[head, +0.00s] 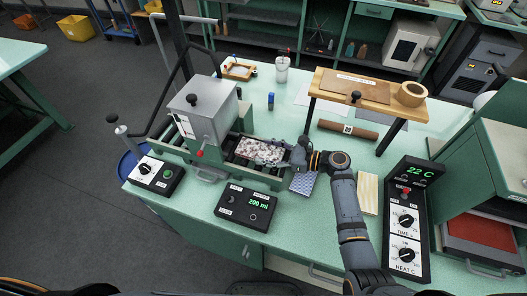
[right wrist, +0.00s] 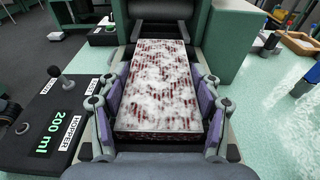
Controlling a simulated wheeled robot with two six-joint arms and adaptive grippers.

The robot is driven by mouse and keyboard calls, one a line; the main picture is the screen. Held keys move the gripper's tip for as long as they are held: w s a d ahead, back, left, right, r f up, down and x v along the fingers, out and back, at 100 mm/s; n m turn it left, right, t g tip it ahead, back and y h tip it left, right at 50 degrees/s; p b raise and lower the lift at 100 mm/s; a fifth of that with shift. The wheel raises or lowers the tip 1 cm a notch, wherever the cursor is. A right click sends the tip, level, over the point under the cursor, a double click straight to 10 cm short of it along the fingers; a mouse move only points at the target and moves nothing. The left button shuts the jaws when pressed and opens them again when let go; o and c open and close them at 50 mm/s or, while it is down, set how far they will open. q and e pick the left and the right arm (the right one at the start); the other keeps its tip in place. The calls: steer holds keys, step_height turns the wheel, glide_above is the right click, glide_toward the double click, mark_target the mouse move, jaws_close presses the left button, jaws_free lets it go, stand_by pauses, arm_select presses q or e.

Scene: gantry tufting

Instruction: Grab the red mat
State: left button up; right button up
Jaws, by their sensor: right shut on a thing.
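The red mat (head: 259,151) lies flat on the green machine's bed, its dark red stripes mostly covered by patchy white fluff. In the right wrist view the mat (right wrist: 155,85) runs away from me towards the opening under the machine (head: 203,115). My right gripper (head: 290,155) is at the mat's right end in the head view. It is shut on the mat, with a purple-padded finger along each side, as the right wrist view (right wrist: 160,115) shows. My left gripper is not in view.
A control box reading 200 ml (head: 247,206) stands in front of the bed, and a knob box (head: 155,175) is to its left. A wooden stand (head: 368,90) and brown roll (head: 348,130) are behind right. A tall 22 C panel (head: 408,220) stands right, beside a green unit holding a red slab (head: 482,232).

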mark_target(267, 152)
step_height(267, 152, up, 3)
steer(key=shift+r, duration=0.1)
steer(key=s+d+r+b, duration=0.1)
steer(key=s+d+r, duration=0.1)
steer(key=s+r, duration=0.7)
steer(key=s, duration=0.4)
steer(key=shift+s+d+r+b, duration=0.35)
steer(key=shift+s+r+b, duration=0.05)
